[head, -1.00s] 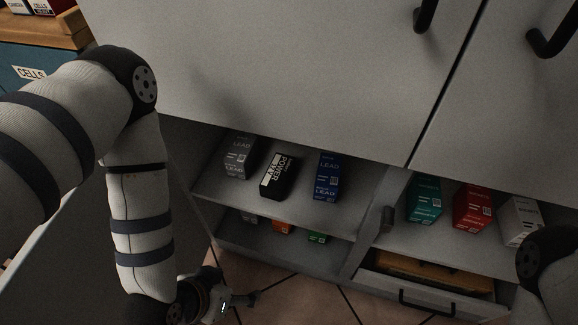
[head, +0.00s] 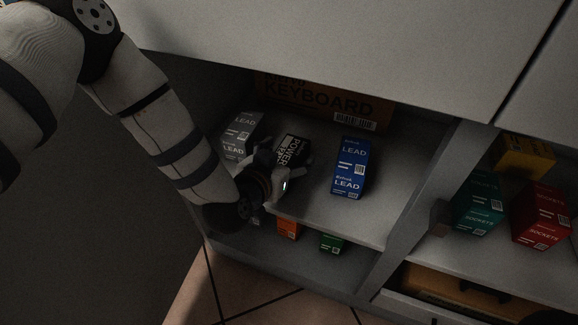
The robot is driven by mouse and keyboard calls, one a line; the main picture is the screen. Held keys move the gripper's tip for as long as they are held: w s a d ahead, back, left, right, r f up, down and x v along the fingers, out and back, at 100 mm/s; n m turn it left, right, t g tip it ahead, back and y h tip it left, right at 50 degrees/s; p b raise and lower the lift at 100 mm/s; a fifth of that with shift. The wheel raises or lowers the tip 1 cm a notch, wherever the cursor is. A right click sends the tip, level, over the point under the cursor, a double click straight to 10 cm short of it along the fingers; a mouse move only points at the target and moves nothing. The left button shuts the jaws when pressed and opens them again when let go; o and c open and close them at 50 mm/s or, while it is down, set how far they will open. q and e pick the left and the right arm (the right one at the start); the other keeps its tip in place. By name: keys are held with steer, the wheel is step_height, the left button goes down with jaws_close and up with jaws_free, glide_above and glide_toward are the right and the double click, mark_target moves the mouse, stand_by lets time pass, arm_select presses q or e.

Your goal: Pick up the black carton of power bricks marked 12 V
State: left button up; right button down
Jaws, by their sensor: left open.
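The black carton with white "POWER" lettering (head: 291,149) stands on the upper shelf of the open cabinet, between a grey and a blue carton. A 12 V mark on it cannot be read from here. My left gripper (head: 290,165) is open at the front of the black carton, and its fingers cover the carton's lower part. I cannot tell whether the fingers touch it. My right gripper is not in view.
A grey LEAD carton (head: 241,134) stands close left of the black one. A blue LEAD carton (head: 350,168) stands to the right with a gap. A KEYBOARD box (head: 320,100) lies behind. Orange (head: 288,228) and green (head: 332,242) cartons sit on the lower shelf.

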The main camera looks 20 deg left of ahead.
arm_select(q)
steer(key=shift+w, duration=0.25)
steer(key=c, duration=1.6)
